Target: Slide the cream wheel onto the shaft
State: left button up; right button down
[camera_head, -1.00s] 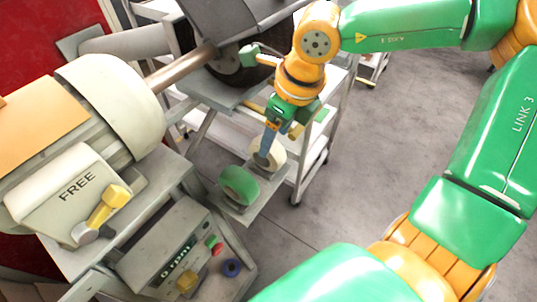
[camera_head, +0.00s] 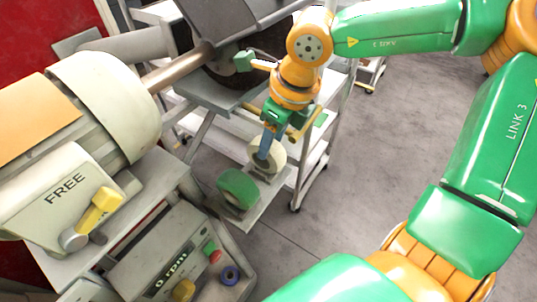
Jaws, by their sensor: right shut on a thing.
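The cream wheel (camera_head: 269,159) is in my right gripper (camera_head: 264,148), whose blue-grey fingers reach down over it. The gripper is shut on the wheel, just behind and right of the green wheel (camera_head: 238,188). Whether the cream wheel touches the small tray (camera_head: 258,207) below cannot be told. The bare metal shaft (camera_head: 178,70) sticks out to the right from the cream motor housing (camera_head: 105,105), up and left of the wheel. Its far end is hidden near the dark hood. My left gripper is not in view.
A dark hood (camera_head: 235,22) and a dark wheel sit above the shaft's far end. A white cart (camera_head: 310,160) stands behind my right gripper. The control box (camera_head: 165,255) with a yellow lever (camera_head: 98,208) above it is at the lower left. Grey floor is open at right.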

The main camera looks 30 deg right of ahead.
jog(key=shift+w+a+p+v, duration=0.1)
jog(key=shift+w+p+v, duration=0.1)
jog(key=shift+p+v, duration=0.55)
jog(key=shift+w+a+p+v, duration=0.15)
jog(key=shift+p+v, duration=0.25)
jog(key=shift+v, duration=0.65)
jog(key=shift+w+p+v, duration=0.25)
jog(key=shift+p+v, duration=0.3)
jog(key=shift+v, duration=0.35)
jog(key=shift+r, duration=0.15)
